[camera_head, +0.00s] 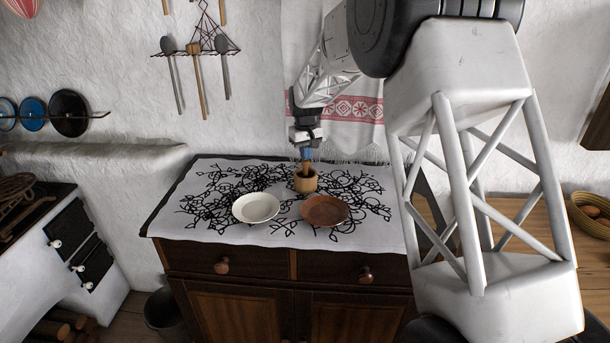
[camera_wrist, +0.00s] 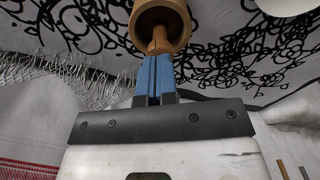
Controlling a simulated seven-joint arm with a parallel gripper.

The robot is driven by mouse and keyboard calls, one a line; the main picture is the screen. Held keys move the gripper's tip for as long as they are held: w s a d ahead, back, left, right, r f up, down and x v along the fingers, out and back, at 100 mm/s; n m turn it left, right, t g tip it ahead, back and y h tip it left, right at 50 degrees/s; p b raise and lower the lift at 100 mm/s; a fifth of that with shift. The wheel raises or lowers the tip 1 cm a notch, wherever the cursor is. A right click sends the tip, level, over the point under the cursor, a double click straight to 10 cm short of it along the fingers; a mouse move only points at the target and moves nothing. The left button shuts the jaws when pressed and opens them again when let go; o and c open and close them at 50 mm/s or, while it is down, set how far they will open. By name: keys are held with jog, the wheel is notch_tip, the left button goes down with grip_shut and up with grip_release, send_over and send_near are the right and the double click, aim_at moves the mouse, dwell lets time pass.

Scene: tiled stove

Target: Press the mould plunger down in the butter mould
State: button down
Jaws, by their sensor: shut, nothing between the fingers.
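The butter mould (camera_head: 306,185) is a small round wooden cup standing on the patterned cloth. It also shows at the top of the wrist view (camera_wrist: 178,16). The wooden mould plunger (camera_head: 306,166) stands up out of the mould, and its knob (camera_wrist: 160,45) is seen in the wrist view. My gripper (camera_head: 306,155) is directly over the plunger, pointing down. Its blue fingers (camera_wrist: 155,75) are shut together with nothing between them. The fingertips are at the plunger's top, touching or very close. How deep the plunger sits in the mould is partly hidden.
A white plate (camera_head: 256,207) and a brown plate (camera_head: 325,210) lie in front of the mould on the cloth-covered cabinet (camera_head: 232,272). A red-bordered towel (camera_head: 354,108) hangs on the wall behind. Utensils (camera_head: 196,80) hang at the upper left. The cloth left of the plates is clear.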

jog(key=shift+f, duration=0.2)
dwell(0.3)
jog(key=shift+r, duration=3.6)
jog(key=shift+s+d+r, duration=0.25)
jog(key=s+d+r+m, duration=0.1)
jog(key=s+d+r, duration=0.2)
jog(key=s+d, duration=0.45)
jog(key=s+d+r+m+t, duration=0.1)
jog(key=s+d+r, duration=0.3)
jog(key=s, duration=0.6)
jog(key=s+d+r+m, duration=0.1)
jog(key=s+d+r, duration=0.3)
jog(key=s, duration=0.5)
jog(key=s+d+f+m, duration=0.1)
jog(key=s+d+f, duration=0.1)
jog(key=s, duration=0.8)
jog(key=s+d+f+m+t, duration=0.1)
jog(key=s+d+f, duration=0.2)
jog(key=s, duration=0.7)
jog(key=s+d+f+m, duration=0.1)
jog(key=s+d, duration=0.4)
jog(key=s, duration=0.5)
jog(key=shift+f+t, duration=0.3)
jog(key=shift+f, duration=0.35)
